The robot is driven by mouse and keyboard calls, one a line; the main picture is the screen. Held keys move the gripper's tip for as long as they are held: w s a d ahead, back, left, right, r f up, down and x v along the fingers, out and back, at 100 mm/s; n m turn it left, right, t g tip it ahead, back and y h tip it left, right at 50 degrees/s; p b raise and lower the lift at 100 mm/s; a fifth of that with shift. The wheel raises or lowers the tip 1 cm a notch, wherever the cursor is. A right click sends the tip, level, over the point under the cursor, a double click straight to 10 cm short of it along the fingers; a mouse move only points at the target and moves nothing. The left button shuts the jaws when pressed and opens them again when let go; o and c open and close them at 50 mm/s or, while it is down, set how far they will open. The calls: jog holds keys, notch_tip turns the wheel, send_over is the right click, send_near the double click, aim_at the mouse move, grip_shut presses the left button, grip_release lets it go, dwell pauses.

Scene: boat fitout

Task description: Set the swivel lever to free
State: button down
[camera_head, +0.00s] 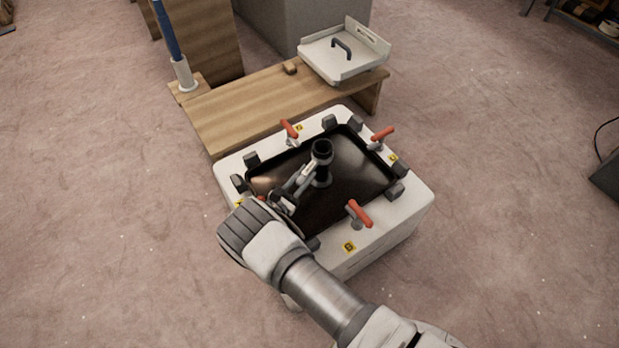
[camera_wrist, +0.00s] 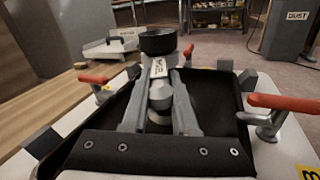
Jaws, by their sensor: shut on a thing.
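The swivel lever (camera_wrist: 159,92) is a grey piece with a small white label, beside a dark post with a round black cup (camera_head: 322,148). The cup also shows in the wrist view (camera_wrist: 158,41). My gripper (camera_head: 302,181) reaches over the recessed black panel of a white box from the near left. In the wrist view, its two grey fingers (camera_wrist: 161,82) stand on either side of the lever, and it is shut on it. The fingers cover part of the lever and its pivot. The label is too small to read, so the lever's setting cannot be told.
Orange-handled clamps (camera_head: 359,213) and dark grey blocks stand around the rim of the white box (camera_head: 385,234). A wooden bench (camera_head: 245,108) stands behind, with a white tray (camera_head: 325,65) and a blue-and-white upright rod (camera_head: 181,68).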

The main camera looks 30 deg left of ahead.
jog(key=shift+w+a+m+h, duration=0.1)
jog(key=shift+a+m+h, duration=0.45)
jog(key=shift+h, duration=0.35)
jog(key=shift+w+a+m+h, duration=0.1)
jog(key=shift+a+m+h, duration=0.35)
jog(key=shift+m+h, duration=0.35)
jog(key=shift+a+g+h, duration=0.2)
jog(key=shift+g+h, duration=0.1)
jog(key=shift+h, duration=0.3)
jog(key=c, duration=0.7)
grip_release()
jog(key=shift+s, duration=0.15)
